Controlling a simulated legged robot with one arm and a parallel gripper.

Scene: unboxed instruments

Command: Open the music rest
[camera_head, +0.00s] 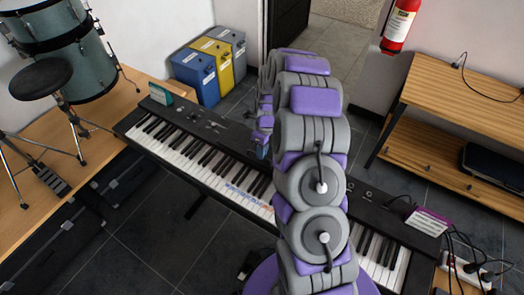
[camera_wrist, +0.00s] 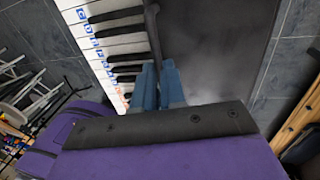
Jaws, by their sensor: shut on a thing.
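The black digital piano (camera_head: 188,118) stretches across the middle of the head view, behind my arm. My gripper (camera_wrist: 158,88), with blue fingers, is at the piano behind the keys. In the wrist view the fingers are shut on a thin dark bar (camera_wrist: 152,28), which looks like the edge of the music rest. The piano's white and black keys (camera_wrist: 103,35) are left of the bar, and its dark top panel (camera_wrist: 215,50) is to the right. In the head view my arm hides most of the music rest, so its angle cannot be told.
Blue, yellow and grey bins (camera_head: 222,62) stand behind the piano. A drum (camera_head: 65,50) and stool (camera_head: 40,80) are at left. A wooden shelf (camera_head: 470,90) and power strip (camera_head: 465,272) with cables are at right.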

